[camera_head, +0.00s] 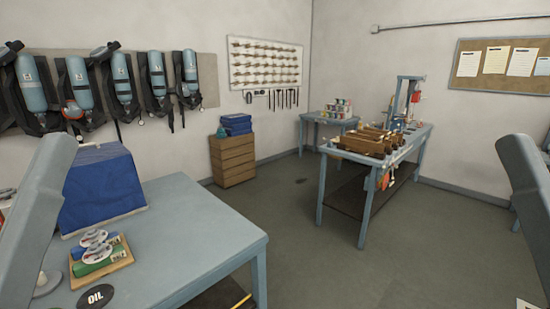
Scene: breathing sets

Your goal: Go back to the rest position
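A grey link of my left arm rises along the left edge of the head view, in front of the near table (205,225). A grey link of my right arm slants down along the right edge. Neither gripper shows in this view, so I cannot see whether they are open or shut, or whether they hold anything.
The near table bears a blue box (100,190), a wooden tray (122,262) with green items and a black OIL disc (96,297). Breathing sets (122,85) hang on the left wall. A workbench (362,205) stands beyond open floor (310,250); a wooden drawer unit (233,160) stands by the wall.

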